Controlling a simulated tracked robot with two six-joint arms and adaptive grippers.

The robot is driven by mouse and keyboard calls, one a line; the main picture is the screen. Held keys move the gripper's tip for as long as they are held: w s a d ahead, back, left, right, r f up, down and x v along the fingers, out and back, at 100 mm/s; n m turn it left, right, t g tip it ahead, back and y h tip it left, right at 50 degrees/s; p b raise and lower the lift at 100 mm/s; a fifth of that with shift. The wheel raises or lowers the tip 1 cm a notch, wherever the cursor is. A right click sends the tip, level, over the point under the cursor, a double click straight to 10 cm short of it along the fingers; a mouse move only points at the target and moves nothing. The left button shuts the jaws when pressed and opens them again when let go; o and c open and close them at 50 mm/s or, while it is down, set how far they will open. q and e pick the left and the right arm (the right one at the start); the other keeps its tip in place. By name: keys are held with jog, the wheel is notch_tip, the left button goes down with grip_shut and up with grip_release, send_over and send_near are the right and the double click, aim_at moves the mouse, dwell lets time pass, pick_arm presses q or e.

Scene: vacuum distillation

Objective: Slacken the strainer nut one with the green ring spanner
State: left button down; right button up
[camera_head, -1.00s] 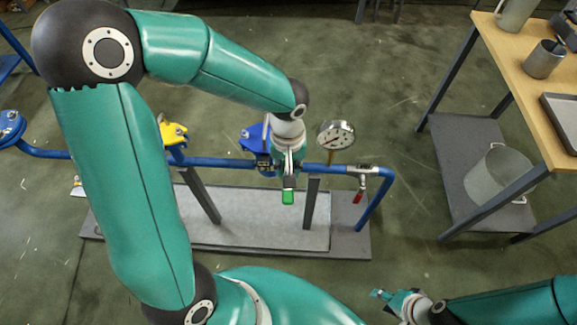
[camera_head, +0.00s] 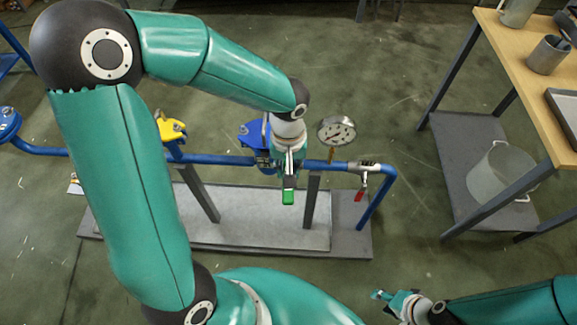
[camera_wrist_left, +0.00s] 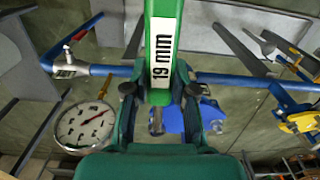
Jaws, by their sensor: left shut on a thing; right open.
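The nut and the spanner's ring are hidden or too small to tell apart. My right gripper (camera_head: 383,296) is open and empty at the bottom right, away from the pipe.
A pressure gauge (camera_head: 336,131) stands on the pipe just right of my left gripper. A red-handled valve (camera_head: 360,188) is farther right, a yellow fitting (camera_head: 170,129) to the left. A wooden-topped bench (camera_head: 520,80) stands at the right, with a pot (camera_head: 499,172) on its lower shelf.

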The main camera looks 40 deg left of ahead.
pick_arm(q)
jog(key=shift+f+b, duration=0.7)
dwell(0.6)
jog(key=shift+w+d+f+b, duration=0.15)
jog(key=shift+w+d+b, duration=0.05)
jog(key=shift+b, duration=0.15)
jog(key=shift+w+d+n+b, duration=0.65)
jog(key=shift+d+n, duration=0.15)
jog(key=shift+n, duration=0.3)
